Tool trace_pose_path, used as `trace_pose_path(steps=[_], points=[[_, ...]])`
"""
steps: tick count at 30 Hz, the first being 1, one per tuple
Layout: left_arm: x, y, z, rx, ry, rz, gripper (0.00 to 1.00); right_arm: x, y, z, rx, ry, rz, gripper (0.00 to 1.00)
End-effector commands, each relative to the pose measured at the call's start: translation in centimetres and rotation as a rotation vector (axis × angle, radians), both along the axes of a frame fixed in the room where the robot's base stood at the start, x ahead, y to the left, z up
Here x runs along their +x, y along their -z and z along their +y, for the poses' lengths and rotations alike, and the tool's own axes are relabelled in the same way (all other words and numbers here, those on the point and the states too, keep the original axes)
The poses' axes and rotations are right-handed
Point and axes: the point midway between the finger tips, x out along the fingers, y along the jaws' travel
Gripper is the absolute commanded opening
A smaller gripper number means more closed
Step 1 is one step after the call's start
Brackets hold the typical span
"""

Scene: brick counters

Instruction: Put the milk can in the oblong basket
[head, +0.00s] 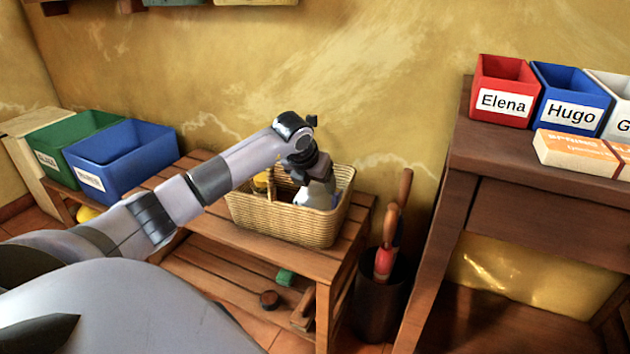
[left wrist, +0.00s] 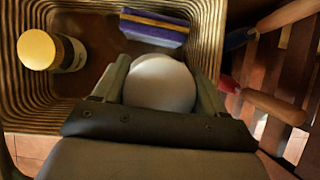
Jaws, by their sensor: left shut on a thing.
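The oblong basket (head: 285,218) is woven and tan, and stands on a slatted wooden bench. My left gripper (head: 316,190) reaches down into its right part from above. In the left wrist view its two fingers are shut on a pale, round-topped thing, which I take to be the milk can (left wrist: 160,82). The can is inside the basket's rim, near one wall (left wrist: 25,108). Its lower part is hidden, so I cannot tell if it touches the basket floor. My right gripper is not in view.
The basket also holds a yellow-lidded jar (left wrist: 40,50) and a purple block with a yellow band (left wrist: 153,28). A blue bin (head: 125,160) and green bin (head: 70,140) stand left. A dark holder with handled tools (head: 378,300) stands right of the bench, beside a taller table (head: 540,165).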

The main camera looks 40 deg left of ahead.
Motion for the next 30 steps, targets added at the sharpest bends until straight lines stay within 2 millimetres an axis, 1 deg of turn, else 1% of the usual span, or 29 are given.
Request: trace_pose_path(steps=[2, 3, 5, 6, 12, 14, 17, 20, 27, 30], points=[[0.0, -0.1, 0.0, 0.0, 0.001, -0.002, 0.14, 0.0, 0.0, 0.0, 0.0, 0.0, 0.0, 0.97], [0.0, -0.1, 0.0, 0.0, 0.001, -0.002, 0.78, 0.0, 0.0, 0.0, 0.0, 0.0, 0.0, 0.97], [0.0, -0.1, 0.0, 0.0, 0.001, -0.002, 0.98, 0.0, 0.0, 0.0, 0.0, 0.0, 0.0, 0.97], [0.0, -0.1, 0.0, 0.0, 0.001, -0.002, 1.0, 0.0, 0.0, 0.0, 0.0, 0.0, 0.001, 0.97], [0.0, -0.1, 0.0, 0.0, 0.0, 0.001, 1.0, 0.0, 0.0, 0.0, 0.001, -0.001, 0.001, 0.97], [0.0, -0.4, 0.0, 0.0, 0.0, 0.0, 1.0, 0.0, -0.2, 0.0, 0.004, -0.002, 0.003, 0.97], [0.1, -1.7, 0.0, 0.001, 0.0, -0.003, 1.0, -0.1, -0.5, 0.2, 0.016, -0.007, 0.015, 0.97], [0.1, -3.7, 0.0, 0.001, 0.001, -0.004, 1.0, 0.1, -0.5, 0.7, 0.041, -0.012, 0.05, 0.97], [0.1, -9.8, 0.0, 0.0, 0.0, -0.005, 1.0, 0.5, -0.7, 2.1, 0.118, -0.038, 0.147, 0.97], [0.1, -12.3, 0.0, 0.001, 0.001, -0.005, 1.0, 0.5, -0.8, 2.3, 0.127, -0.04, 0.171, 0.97]])
